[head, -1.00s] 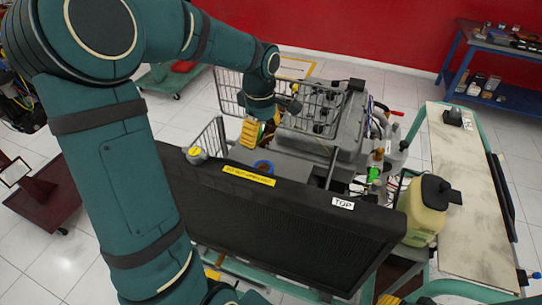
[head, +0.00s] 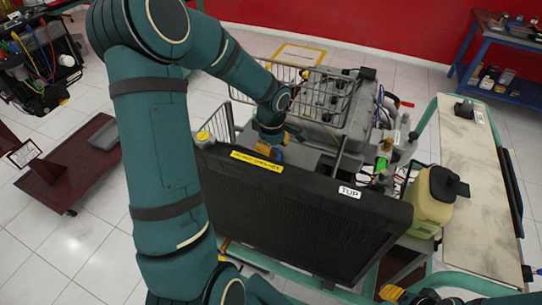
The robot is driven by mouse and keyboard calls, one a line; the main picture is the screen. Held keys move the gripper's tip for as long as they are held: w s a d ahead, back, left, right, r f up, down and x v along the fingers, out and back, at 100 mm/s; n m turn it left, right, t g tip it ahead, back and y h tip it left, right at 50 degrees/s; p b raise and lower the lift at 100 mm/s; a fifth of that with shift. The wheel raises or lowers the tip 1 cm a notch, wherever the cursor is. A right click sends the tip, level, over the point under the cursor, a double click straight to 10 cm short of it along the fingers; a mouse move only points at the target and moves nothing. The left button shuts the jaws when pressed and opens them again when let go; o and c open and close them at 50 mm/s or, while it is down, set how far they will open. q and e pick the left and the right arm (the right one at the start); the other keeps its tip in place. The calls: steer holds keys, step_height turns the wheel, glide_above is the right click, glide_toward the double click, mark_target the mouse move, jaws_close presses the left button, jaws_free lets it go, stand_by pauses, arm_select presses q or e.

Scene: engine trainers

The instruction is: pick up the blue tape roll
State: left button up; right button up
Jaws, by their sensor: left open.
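The blue tape roll (head: 277,153) shows as a small blue patch behind the top edge of the black radiator, on the engine trainer. Most of it is hidden by my left gripper and the radiator. My left gripper (head: 266,149) has yellow fingers and is open, pointing down right beside the roll on its left. I cannot tell whether the fingers are around the roll or touching it. A yellow tip (head: 390,292) at the bottom edge looks like part of my right gripper; its jaws cannot be made out.
The black radiator (head: 300,215) stands in front of the roll. A wire basket (head: 310,92) and grey engine parts lie behind it. A yellowish jug (head: 432,203) and a long bench top (head: 480,190) are at right. A dark red cart (head: 75,175) stands at left.

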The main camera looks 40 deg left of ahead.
arm_select(q)
steer(key=shift+f, duration=0.75)
steer(key=c, duration=0.9)
steer(key=shift+o, duration=0.2)
